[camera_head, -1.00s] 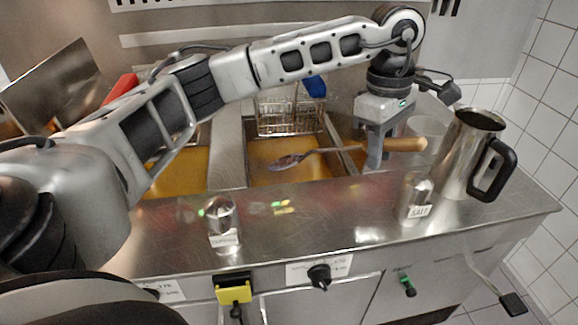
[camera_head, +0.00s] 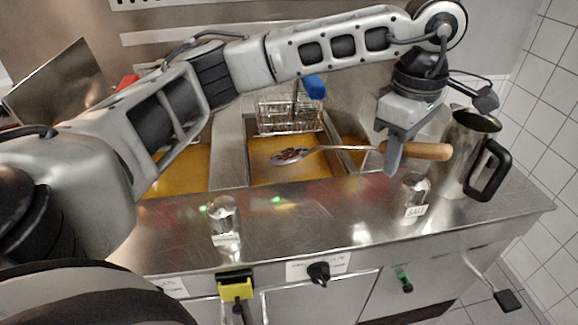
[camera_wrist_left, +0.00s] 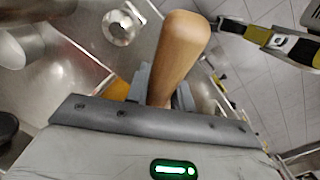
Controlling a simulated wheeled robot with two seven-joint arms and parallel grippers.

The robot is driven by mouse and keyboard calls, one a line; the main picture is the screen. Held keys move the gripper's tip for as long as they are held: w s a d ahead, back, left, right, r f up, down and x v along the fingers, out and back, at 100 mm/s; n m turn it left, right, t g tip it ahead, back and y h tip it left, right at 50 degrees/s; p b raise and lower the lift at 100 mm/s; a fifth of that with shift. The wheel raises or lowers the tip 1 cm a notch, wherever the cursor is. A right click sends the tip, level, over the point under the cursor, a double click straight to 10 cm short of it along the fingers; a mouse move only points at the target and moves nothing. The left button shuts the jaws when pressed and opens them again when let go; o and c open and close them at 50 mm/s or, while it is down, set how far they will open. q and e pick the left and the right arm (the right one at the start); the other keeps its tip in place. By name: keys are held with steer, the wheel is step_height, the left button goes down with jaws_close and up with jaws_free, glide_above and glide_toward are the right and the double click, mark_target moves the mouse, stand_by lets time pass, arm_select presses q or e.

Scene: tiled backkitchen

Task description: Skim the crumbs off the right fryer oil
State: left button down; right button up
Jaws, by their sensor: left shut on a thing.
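My left gripper (camera_head: 393,150) is shut on the wooden handle (camera_head: 430,151) of a skimmer, and the handle fills the middle of the left wrist view (camera_wrist_left: 180,55). The skimmer's metal head (camera_head: 290,156) is over the right fryer's oil (camera_head: 290,172) and bears dark reddish bits. Whether the head touches the oil is hard to tell. A wire basket (camera_head: 288,112) with a blue grip hangs at the back of this fryer. The left fryer's oil (camera_head: 182,170) is partly behind my left arm. My right gripper is not in view.
A pepper shaker (camera_head: 224,218) and a salt shaker (camera_head: 412,192) stand on the steel counter's front ledge. A steel jug (camera_head: 468,150) with a black handle stands right of my gripper. Knobs and a yellow switch (camera_head: 235,290) are on the front panel.

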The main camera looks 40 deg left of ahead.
arm_select(q)
steer(key=s+d+r, duration=0.1)
steer(key=s+d, duration=0.4)
steer(key=shift+d+r, duration=0.4)
stand_by(0.4)
